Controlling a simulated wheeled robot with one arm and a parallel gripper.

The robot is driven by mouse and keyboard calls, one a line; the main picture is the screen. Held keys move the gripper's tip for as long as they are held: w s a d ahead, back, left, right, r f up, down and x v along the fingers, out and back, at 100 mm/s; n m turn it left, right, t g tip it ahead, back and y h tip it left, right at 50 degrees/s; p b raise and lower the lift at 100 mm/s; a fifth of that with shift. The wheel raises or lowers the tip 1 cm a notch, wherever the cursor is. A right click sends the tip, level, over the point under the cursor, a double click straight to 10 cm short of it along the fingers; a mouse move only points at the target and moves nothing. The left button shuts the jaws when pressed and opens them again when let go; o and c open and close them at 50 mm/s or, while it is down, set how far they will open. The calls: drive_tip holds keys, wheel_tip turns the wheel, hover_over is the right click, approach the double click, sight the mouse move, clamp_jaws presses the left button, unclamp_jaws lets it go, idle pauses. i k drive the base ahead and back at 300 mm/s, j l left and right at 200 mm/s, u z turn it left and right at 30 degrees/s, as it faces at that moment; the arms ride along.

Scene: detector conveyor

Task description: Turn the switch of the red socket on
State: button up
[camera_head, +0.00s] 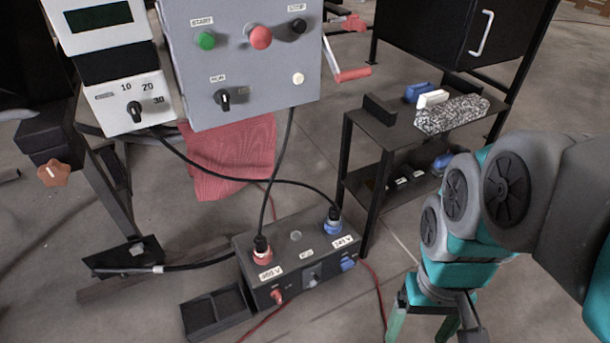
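A dark power box (292,245) stands on the floor at the lower middle. Its red socket (262,258), with a black-topped plug in it, is on the top left beside a "400 V" label. A small red switch (277,297) sits on the front face below that socket. Its exact angle is too small to read. A blue socket (332,227) with a plug is on the top right, with a blue switch (348,265) on the front below it. My gripper (421,325) is at the lower right, pointing down, apart from the box. Its greenish fingers are spread and look empty; their tips are cut off.
A grey control panel (245,60) with buttons hangs above the box. A black shelf (395,125) stands behind, to the right. An open black tray (216,312) adjoins the box at left. Cables run across the floor; bare floor lies between box and gripper.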

sight(276, 294)
drive_tip(key=u, duration=1.05)
drive_tip(key=k+j, duration=0.55)
drive_tip(key=j, duration=0.15)
drive_tip(key=k+j, duration=0.15)
drive_tip(key=j, duration=0.25)
drive_tip(key=i+z, duration=0.05)
